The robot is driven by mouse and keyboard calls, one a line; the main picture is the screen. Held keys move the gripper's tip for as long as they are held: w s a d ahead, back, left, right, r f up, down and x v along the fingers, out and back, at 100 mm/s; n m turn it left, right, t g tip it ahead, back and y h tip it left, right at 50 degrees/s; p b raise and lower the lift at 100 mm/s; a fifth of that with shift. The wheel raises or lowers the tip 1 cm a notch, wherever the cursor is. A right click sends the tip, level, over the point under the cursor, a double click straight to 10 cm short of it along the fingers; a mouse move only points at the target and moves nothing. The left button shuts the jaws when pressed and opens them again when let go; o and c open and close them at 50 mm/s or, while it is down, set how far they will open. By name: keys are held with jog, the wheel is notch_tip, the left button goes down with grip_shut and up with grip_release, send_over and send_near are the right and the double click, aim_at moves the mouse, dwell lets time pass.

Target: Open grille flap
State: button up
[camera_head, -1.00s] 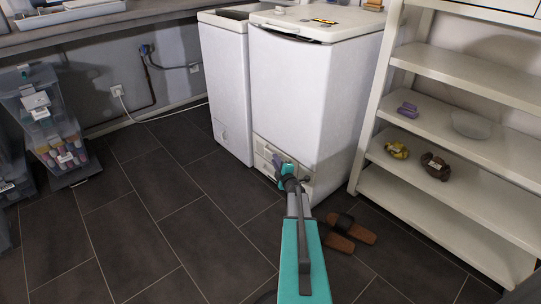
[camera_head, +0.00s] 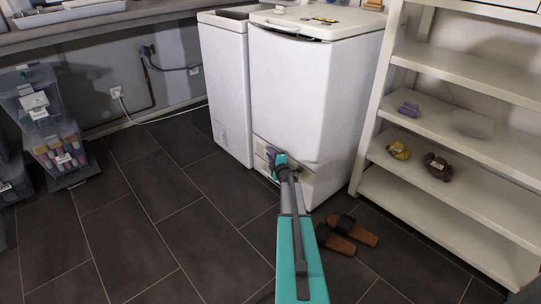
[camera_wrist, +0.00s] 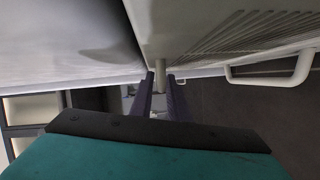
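The white toploader (camera_head: 300,95) stands in front of me. Its low front panel with the grille is partly hidden by my gripper (camera_head: 272,160) in the head view. In the wrist view the slatted grille flap (camera_wrist: 225,38) fills the upper right. A pale peg (camera_wrist: 160,72) sticks out at its edge. The two dark fingers of my gripper (camera_wrist: 161,98) lie on either side of this peg. They stand a little apart, and I cannot tell whether they touch it. I cannot tell whether the flap is ajar. A white bar handle (camera_wrist: 275,75) is to the right.
A second, narrower toploader (camera_head: 224,85) stands close on the left. White shelves (camera_head: 450,150) rise on the right, with brown sandals (camera_head: 350,230) on the floor before them. Clear bins (camera_head: 50,130) are stacked at far left. The tiled floor between is clear.

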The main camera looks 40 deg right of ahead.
jog(key=shift+c, duration=0.4)
grip_shut()
dwell(0.9)
